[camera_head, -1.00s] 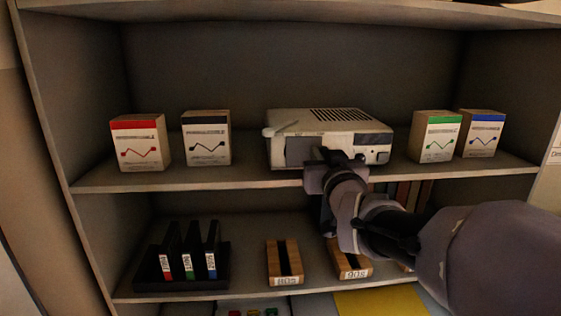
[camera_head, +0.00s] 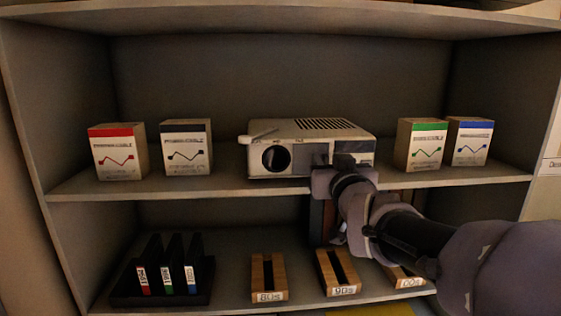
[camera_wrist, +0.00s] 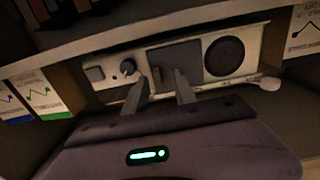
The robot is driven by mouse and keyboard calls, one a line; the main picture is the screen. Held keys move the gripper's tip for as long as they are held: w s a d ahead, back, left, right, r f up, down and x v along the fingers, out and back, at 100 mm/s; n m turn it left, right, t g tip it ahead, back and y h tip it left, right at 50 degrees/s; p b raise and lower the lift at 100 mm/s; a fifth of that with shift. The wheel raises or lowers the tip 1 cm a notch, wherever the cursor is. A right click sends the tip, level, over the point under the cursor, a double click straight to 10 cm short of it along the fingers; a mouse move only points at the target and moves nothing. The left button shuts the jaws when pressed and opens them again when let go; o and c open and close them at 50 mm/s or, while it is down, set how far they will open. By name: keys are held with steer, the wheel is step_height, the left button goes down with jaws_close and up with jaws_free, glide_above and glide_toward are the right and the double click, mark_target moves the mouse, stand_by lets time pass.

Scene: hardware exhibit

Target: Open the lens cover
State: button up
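A cream projector (camera_head: 310,130) sits on the upper shelf, and the wrist view shows its front upside down (camera_wrist: 255,55). Its round dark lens (camera_head: 276,159) is uncovered, and it also shows in the wrist view (camera_wrist: 224,56). The grey lens cover (camera_head: 303,155) stands beside the lens, to its right in the head view; in the wrist view it lies left of the lens (camera_wrist: 186,55). My gripper (camera_wrist: 160,80) is at the projector's front with its fingers apart. One fingertip overlaps the cover in the wrist view; I cannot tell whether they touch.
A red-topped box (camera_head: 118,152) and a black-topped box (camera_head: 186,147) stand left of the projector. Green-topped (camera_head: 420,145) and blue-topped (camera_head: 470,142) boxes stand right. The lower shelf holds a black rack (camera_head: 160,295) and wooden holders (camera_head: 268,278). The shelf edge (camera_head: 200,188) runs below my gripper.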

steer(key=s, duration=1.7)
steer(key=shift+s+b, duration=0.2)
steer(key=shift+b, duration=0.15)
steer(key=s+f+m+g+h+b, duration=0.1)
steer(key=s+f+m+g+b, duration=0.2)
steer(key=f+b, duration=1.05)
steer(key=s+f+m+g+b, duration=0.1)
steer(key=s+f+g+b, duration=0.4)
steer(key=f, duration=1.6)
steer(key=s+a+f+g+y+b, duration=0.1)
steer(key=s+f+b, duration=0.3)
steer(key=f, duration=0.4)
steer(key=s+a+f+g+y+b, duration=0.2)
steer(key=s+a+f+g+b, duration=0.1)
steer(key=f, duration=0.5)
steer(key=shift+s+a+f+b, duration=0.35)
steer(key=shift+s+a+b, duration=0.15)
steer(key=shift+a+b, duration=0.5)
